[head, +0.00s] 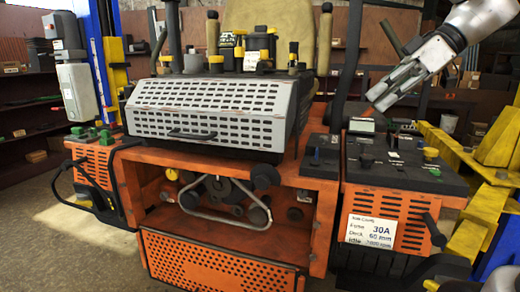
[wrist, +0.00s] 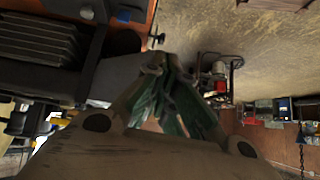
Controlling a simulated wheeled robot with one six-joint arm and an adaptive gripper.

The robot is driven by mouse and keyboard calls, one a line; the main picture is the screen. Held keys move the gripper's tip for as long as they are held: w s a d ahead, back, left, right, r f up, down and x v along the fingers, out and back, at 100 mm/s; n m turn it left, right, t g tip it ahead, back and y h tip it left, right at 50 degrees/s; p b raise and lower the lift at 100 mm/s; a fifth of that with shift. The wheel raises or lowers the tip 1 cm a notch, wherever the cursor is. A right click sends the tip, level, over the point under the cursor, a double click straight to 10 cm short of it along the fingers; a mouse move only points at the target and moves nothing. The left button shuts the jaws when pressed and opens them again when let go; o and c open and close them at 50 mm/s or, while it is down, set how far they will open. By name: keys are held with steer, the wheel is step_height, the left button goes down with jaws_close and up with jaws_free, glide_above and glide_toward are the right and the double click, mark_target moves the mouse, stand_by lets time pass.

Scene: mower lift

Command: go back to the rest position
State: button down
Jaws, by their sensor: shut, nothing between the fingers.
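My gripper (head: 378,100) is at the upper right in the head view, at the end of my grey arm. It points down and left, above the black control panel on the right side of the orange mower. Its fingers look closed together with nothing between them. In the wrist view my gripper (wrist: 185,110) fills the lower middle, its fingers close together. The orange mower (head: 215,245) stands in front of me, with a grey slotted cover (head: 210,117) on top. I cannot tell whether the fingertips touch anything; they appear apart from the panel.
A yellow lift frame (head: 490,150) stands close on the right. A blue and yellow post (head: 103,60) is at the left. Open floor (head: 40,235) shows at the lower left. Shelves (head: 30,120) line the back.

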steer(key=s+d+f+m+h, duration=0.3)
steer(key=d+f+m+h, duration=0.3)
steer(key=f+m, duration=0.4)
steer(key=s+d+f+m+t+h, duration=0.1)
steer(key=s+d+f+m, duration=0.1)
steer(key=s, duration=0.3)
steer(key=s+d+f+m+t+h, duration=0.1)
steer(key=s+d+f+m, duration=0.1)
steer(key=s, duration=0.4)
step_height(320, 180, down, 3)
steer(key=shift+d+r+h, duration=0.2)
steer(key=shift+d+h, duration=0.1)
steer(key=shift+d, duration=0.15)
stand_by(0.5)
